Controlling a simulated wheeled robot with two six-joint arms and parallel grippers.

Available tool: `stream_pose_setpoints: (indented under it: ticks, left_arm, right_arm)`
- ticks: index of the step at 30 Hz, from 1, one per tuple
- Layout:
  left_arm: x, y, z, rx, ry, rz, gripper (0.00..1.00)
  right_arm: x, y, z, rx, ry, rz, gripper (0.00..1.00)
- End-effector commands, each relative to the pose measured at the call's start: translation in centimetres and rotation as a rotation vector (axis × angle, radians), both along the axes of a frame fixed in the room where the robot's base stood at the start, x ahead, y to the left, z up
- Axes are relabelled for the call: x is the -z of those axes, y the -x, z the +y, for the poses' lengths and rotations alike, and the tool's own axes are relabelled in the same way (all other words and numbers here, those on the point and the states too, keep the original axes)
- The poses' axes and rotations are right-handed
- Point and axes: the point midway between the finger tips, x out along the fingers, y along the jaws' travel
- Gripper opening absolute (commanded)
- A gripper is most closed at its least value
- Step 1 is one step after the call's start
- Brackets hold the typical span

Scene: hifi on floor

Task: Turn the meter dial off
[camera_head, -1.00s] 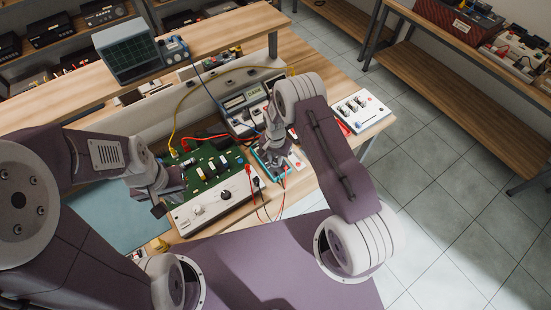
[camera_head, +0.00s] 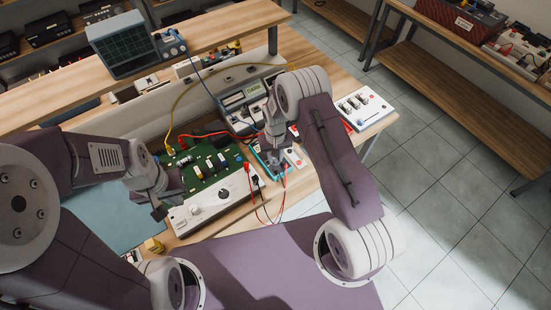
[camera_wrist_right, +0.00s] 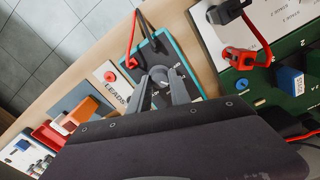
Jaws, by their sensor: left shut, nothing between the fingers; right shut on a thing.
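The meter (camera_head: 262,163) is a small teal-edged unit with a dark face, lying on the bench to the right of the green circuit board. In the right wrist view the meter (camera_wrist_right: 184,84) has red and black leads plugged into its far end. Its round grey dial (camera_wrist_right: 160,73) sits between the fingertips of my right gripper (camera_wrist_right: 160,82), which is shut on it. In the head view my right gripper (camera_head: 272,145) is over the meter and partly hides it. The dial's pointer setting cannot be read. My left gripper (camera_head: 163,207) is shut and empty beside the board's left end.
The green circuit board (camera_head: 212,163) with its white knob panel (camera_head: 215,203) is left of the meter. Loose red and black leads hang over the bench front. A bench instrument (camera_head: 240,106) stands behind, and a white switch box (camera_head: 361,106) is at right.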

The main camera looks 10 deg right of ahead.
Motion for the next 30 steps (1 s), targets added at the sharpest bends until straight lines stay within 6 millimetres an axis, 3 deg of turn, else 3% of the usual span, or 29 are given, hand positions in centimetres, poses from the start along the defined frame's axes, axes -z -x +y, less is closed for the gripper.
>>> stream_pose_setpoints:
  ticks: [18, 30]
  left_arm:
    - [2.4, 0.0, 0.0, 0.000, 0.000, 0.000, 0.00]
    - [3.1, 0.0, 0.0, 0.000, 0.000, 0.000, 0.00]
  right_arm:
    - [0.1, -0.2, 0.1, -0.578, 0.001, -0.006, 0.00]
    - [0.0, -0.1, 0.2, -0.856, 0.001, -0.005, 0.00]
